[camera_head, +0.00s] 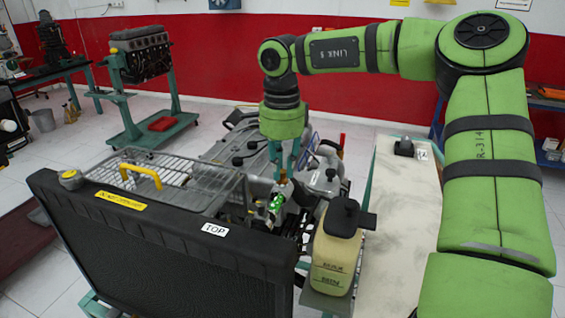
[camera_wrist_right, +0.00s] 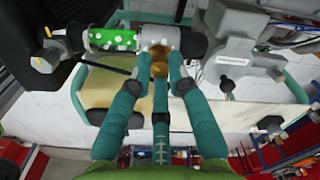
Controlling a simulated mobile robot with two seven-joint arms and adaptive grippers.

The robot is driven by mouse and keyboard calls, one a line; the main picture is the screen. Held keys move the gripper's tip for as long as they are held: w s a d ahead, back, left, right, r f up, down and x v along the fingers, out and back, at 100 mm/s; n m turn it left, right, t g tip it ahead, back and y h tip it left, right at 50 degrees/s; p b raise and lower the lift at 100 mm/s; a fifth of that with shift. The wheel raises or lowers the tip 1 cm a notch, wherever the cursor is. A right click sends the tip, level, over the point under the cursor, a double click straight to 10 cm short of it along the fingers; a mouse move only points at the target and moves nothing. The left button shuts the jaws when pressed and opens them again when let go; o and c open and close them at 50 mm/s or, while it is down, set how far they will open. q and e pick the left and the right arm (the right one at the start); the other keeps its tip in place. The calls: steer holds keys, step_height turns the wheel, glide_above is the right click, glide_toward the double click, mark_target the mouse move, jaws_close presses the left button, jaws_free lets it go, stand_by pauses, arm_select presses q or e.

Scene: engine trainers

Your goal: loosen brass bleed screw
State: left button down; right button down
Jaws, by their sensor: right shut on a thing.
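The brass bleed screw (camera_wrist_right: 159,64) shows in the right wrist view at the tips of my teal fingers, against a silver metal housing (camera_wrist_right: 180,40). My right gripper (camera_wrist_right: 160,84) is shut on it. In the head view my right gripper (camera_head: 284,176) reaches down from above to the engine parts behind the radiator. My left gripper is not in view.
A black radiator (camera_head: 170,255) marked TOP stands in front. A cream reservoir bottle (camera_head: 335,262) with a black cap stands to the right, near a pale bench top (camera_head: 400,220). Another engine on a green stand (camera_head: 142,55) is far left.

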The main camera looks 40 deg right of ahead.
mark_target(281, 171)
steer(key=shift+s+f+n+p, duration=0.1)
steer(key=shift+n+p, duration=0.2)
steer(key=shift+n, duration=1.9)
steer(key=c, duration=1.2)
jaws_free()
steer(key=shift+a, duration=0.1)
steer(key=shift+r, duration=0.3)
step_height(281, 171, up, 12)
steer(key=shift+f, duration=0.25)
